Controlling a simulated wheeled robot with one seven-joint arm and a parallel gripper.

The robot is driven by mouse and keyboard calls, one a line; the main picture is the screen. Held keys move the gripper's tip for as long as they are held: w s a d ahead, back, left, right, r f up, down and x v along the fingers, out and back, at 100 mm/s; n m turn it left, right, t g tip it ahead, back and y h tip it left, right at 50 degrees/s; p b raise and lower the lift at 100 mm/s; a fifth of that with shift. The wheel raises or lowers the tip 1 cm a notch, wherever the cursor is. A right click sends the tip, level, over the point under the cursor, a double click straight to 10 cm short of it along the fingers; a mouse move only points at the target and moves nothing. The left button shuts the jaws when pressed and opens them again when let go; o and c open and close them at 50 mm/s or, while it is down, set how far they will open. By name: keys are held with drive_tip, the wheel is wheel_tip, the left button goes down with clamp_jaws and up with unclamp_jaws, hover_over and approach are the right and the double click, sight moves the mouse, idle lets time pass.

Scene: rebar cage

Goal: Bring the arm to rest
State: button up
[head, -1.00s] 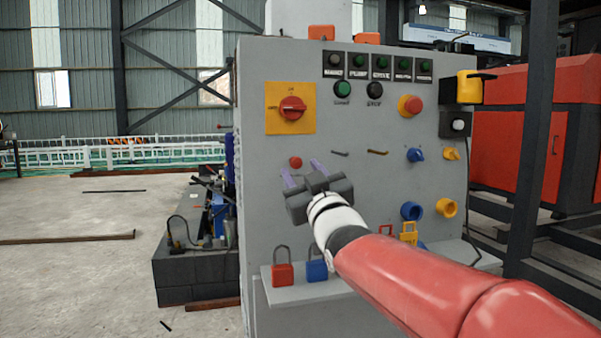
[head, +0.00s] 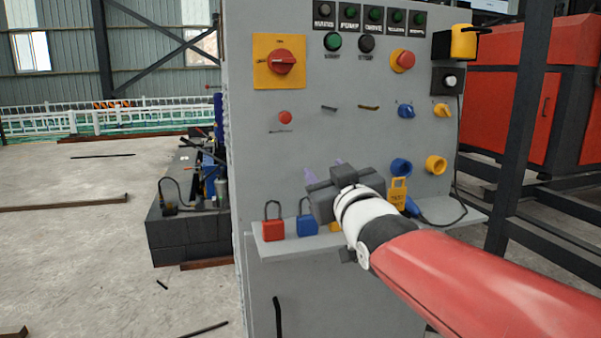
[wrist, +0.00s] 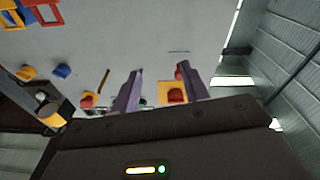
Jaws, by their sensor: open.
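My gripper (head: 323,171) is in front of the lower middle of the grey control cabinet (head: 300,155), just above its shelf in the head view. Its two purple fingers also show in the wrist view (wrist: 160,88), apart with nothing between them. My red and white arm reaches in from the lower right. The gripper hides part of the cabinet face and part of the shelf. I cannot tell how far the fingertips are from the panel.
A red rotary switch (head: 282,62) and a red stop button (head: 403,60) are higher up. A dark post (head: 517,130) stands at right.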

drive_tip(key=s+d+f+m+g+h+p, duration=0.1)
drive_tip(key=s+d+f+m+g, duration=0.1)
drive_tip(key=s+f, duration=0.5)
drive_tip(key=s+d+f+m+g+h+p, duration=0.1)
drive_tip(key=s+d+f+g+h, duration=0.1)
drive_tip(key=s+d+f+g, duration=0.3)
drive_tip(key=s+d+f+m+g+h+p, duration=0.2)
drive_tip(key=s+f+g, duration=0.3)
drive_tip(key=s+f, duration=0.4)
drive_tip(key=s+d, duration=0.1)
drive_tip(key=s, duration=0.2)
drive_tip(key=shift+s+d+f+m+g, duration=0.15)
drive_tip(key=shift+s+f+m+g, duration=0.15)
drive_tip(key=shift+g, duration=0.1)
